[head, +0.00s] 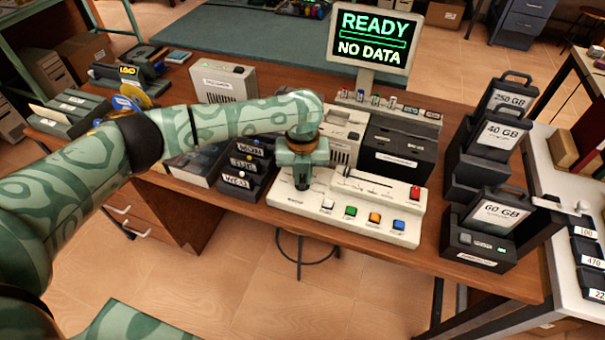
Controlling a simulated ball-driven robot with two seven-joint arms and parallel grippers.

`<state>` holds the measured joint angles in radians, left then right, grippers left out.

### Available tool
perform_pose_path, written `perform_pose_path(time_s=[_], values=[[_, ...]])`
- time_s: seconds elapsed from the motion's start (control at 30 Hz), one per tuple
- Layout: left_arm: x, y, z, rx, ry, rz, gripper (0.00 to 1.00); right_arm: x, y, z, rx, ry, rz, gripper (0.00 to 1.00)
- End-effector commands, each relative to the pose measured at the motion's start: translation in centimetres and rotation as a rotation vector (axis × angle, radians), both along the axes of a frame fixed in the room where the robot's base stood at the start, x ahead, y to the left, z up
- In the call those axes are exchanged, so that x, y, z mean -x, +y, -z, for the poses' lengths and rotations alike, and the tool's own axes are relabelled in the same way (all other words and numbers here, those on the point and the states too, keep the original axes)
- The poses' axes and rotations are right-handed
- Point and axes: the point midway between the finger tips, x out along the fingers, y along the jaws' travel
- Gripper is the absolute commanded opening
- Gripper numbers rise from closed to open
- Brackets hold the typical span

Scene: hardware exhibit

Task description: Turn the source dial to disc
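The cream control console (378,228) stands at the front of the wooden table, with a white, a green, an orange and a blue button along its front and a slider (375,181) behind them. My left gripper (302,186) points down over the left part of the console, its dark fingers at or just above the panel. I cannot make out the source dial; the gripper and wrist cover that part of the panel. Whether the fingers are open or hold something is not clear. My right gripper is out of view. The monitor (374,36) reads "READY" and "NO DATA".
A black box (398,150) and a pale unit (343,135) stand behind the console. Labelled black drives (487,215) stand to the right, and a rack of labelled black trays (240,165) to the left. Floor in front of the table is mostly clear.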

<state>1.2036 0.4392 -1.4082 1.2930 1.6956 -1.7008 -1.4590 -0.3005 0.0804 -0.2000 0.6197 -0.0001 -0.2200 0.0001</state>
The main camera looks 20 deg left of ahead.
Motion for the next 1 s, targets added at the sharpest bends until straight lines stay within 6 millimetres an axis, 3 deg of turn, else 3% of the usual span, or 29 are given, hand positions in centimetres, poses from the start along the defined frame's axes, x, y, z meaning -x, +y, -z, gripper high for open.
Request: perform_pose_path(time_s=[0.47, 1.0], values=[[0.1, -0.1, -0.3, 0.000, 0.001, -0.059, 0.00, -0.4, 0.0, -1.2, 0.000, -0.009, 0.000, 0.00], [0.2, -0.1, -0.5, 0.001, 0.003, -0.498, 0.00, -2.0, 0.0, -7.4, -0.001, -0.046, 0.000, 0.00]])
